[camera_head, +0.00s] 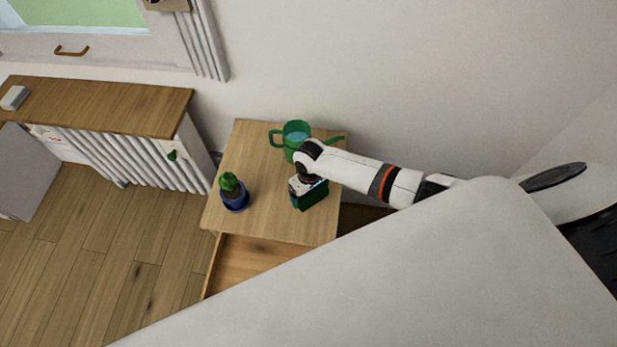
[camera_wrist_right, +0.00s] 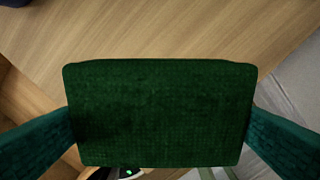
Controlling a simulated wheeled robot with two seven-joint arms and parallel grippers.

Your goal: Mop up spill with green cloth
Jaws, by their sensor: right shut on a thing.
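My right gripper (camera_head: 303,187) points down over the small wooden table (camera_head: 258,160), shut on the green cloth (camera_head: 313,199). The cloth is a dark green block under the fingers, close to the table top near its right edge; I cannot tell if it touches the wood. In the right wrist view the cloth (camera_wrist_right: 160,112) fills the middle as a wide rectangle, with dark teal strips at both sides. No spill can be made out on the bare wood in either view; the cloth and arm hide part of the top. My left gripper is not in view.
A green watering can (camera_head: 293,135) stands behind the gripper, close to my wrist. A cactus in a blue pot (camera_head: 235,197) stands at the table's left. A drawer (camera_head: 245,262) is open below the front edge. A radiator cabinet (camera_head: 110,100) is at the left.

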